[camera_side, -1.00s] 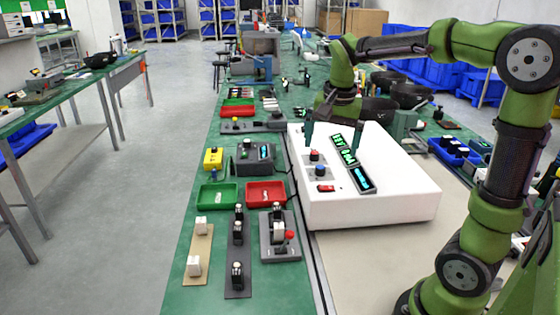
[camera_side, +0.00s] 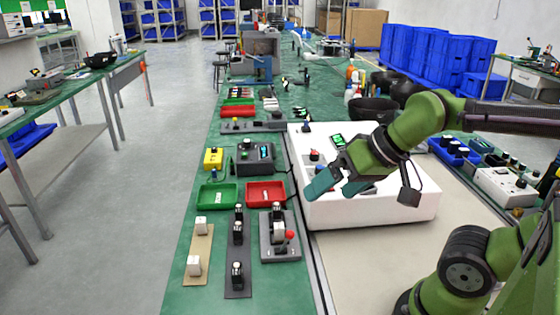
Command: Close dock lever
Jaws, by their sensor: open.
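The dock (camera_side: 269,255) is a dark grey block at the front of the green bench, with a light part standing on it. Its lever has a red ball knob (camera_side: 290,235) at the dock's right side. My gripper (camera_side: 331,190) is open, with teal fingers pointing down to the left over the front of the white console. It is above and to the right of the lever in the picture, apart from it. I see nothing between its fingers.
The white console (camera_side: 415,211) stands behind and right of the dock, with its display partly hidden by my arm. Red (camera_side: 252,200) and green (camera_side: 205,196) trays lie behind the dock. Dark (camera_side: 238,293) and tan (camera_side: 205,240) strips with small blocks lie left of it.

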